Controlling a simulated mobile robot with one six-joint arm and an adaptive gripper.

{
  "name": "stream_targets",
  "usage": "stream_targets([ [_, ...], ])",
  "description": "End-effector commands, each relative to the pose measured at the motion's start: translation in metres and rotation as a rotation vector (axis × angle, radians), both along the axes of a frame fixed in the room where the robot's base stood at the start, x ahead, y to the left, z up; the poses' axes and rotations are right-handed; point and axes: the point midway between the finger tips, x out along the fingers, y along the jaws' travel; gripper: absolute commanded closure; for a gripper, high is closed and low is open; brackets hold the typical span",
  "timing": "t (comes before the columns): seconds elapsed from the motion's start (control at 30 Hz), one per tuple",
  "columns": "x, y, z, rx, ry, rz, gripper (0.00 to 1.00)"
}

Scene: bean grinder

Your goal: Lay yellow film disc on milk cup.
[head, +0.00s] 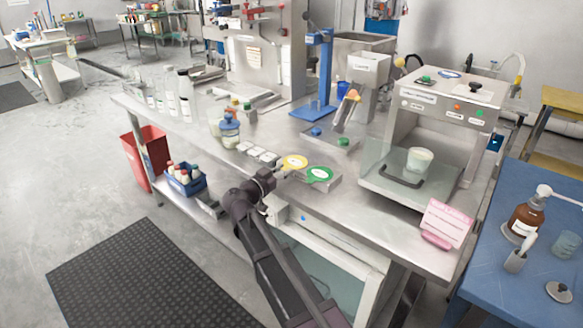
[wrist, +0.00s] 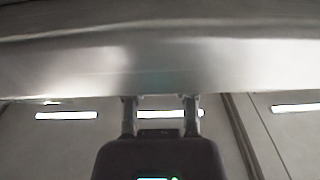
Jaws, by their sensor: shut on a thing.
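The yellow film disc (head: 294,162) is at the front edge of the steel bench, its tab toward my gripper (head: 279,174). My gripper is shut on that tab, though the contact itself is small and partly hidden. In the wrist view the two fingers (wrist: 160,103) stand apart in front of a steel edge, and the disc cannot be made out there. The milk cup (head: 419,160), white and upright, stands on the platform of the steel machine at the right, apart from the disc.
A green disc (head: 320,174) lies just right of the yellow one. The machine (head: 440,104) has a raised head above the cup and a dark handle (head: 405,178) in front. A pink sign (head: 447,222) stands at the bench's front right. Small white pieces (head: 258,152) lie left of the discs.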

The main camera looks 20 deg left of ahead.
Motion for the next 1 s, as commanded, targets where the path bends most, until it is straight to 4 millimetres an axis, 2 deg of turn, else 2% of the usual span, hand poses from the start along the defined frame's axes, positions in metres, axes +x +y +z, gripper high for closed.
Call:
stream_targets([
  [0.37,0.0,0.0,0.011,0.0,0.0,0.0,0.78],
  [0.77,-0.001,0.0,0.041,0.0,0.0,0.001,0.78],
  [1.0,-0.051,0.017,0.041,0.0,0.0,0.004,0.78],
])
